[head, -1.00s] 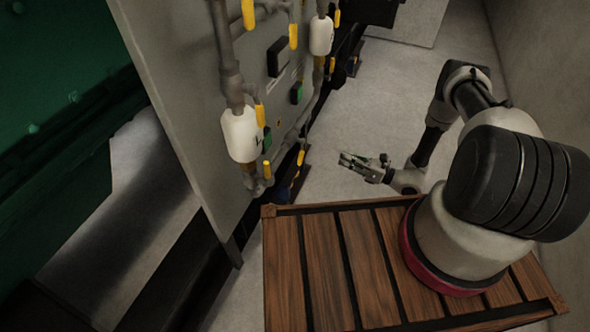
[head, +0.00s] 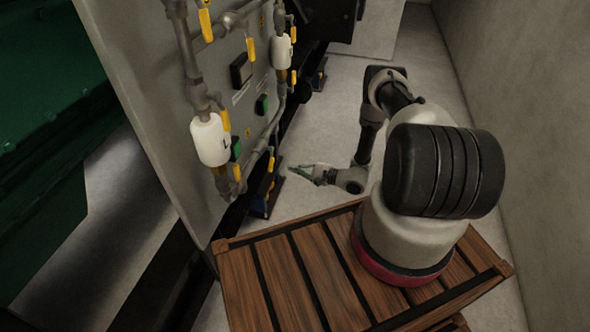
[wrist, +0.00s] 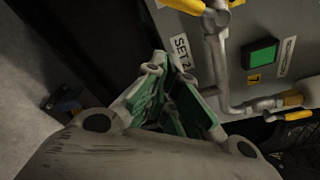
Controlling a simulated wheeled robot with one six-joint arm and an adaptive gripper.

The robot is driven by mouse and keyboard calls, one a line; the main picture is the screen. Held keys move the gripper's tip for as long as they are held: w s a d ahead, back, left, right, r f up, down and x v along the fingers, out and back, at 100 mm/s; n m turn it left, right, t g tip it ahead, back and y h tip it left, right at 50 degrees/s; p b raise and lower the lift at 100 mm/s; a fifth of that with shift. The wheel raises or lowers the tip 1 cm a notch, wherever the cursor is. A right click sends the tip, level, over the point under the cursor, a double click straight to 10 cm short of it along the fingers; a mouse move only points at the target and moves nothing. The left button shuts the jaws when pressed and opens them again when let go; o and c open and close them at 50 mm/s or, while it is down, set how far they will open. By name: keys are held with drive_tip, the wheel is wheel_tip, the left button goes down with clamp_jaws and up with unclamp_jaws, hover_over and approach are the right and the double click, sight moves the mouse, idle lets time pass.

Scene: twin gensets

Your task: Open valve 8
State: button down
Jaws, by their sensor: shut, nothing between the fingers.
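Several yellow valve handles sit on the pipework of a grey panel (head: 135,90) in the head view. One lower handle (head: 270,164) is nearest my gripper (head: 294,170), which is apart from it, to its right. No number 8 can be read, so I cannot tell which handle is valve 8. In the wrist view my gripper (wrist: 172,80) is shut and empty, with green finger pads. A yellow handle (wrist: 186,6) shows at the top and another yellow handle (wrist: 299,115) at lower right. A yellow tag reading 7 (wrist: 254,78) is on the panel.
A green button (wrist: 262,55) and a SET 2 label (wrist: 182,52) are near my fingers in the wrist view. White cylinders (head: 211,140) stand out along the pipes. A wall (head: 500,90) stands at the right. Floor (head: 335,100) is clear between panel and arm.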

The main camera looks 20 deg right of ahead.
sight(271, 160)
drive_tip(key=w+a+r, duration=0.1)
drive_tip(key=a+r, duration=0.1)
drive_tip(key=a, duration=0.4)
drive_tip(key=shift+w, duration=0.3)
drive_tip(key=shift+s+a+r+m, duration=0.1)
drive_tip(key=shift+s+a+m, duration=0.25)
drive_tip(key=shift+m, duration=0.45)
drive_tip(key=shift+s+a+r+m+g, duration=0.3)
drive_tip(key=shift+s+r+m, duration=0.2)
drive_tip(key=shift+m, duration=0.45)
drive_tip(key=shift+s+a+r+m+g, duration=0.15)
drive_tip(key=shift+s+a+r+m, duration=0.3)
drive_tip(key=shift+m, duration=0.45)
drive_tip(key=shift+s+a+r+m+g, duration=0.35)
drive_tip(key=shift+s+m, duration=0.2)
drive_tip(key=shift+m, duration=0.4)
drive_tip(key=shift+r, duration=0.1)
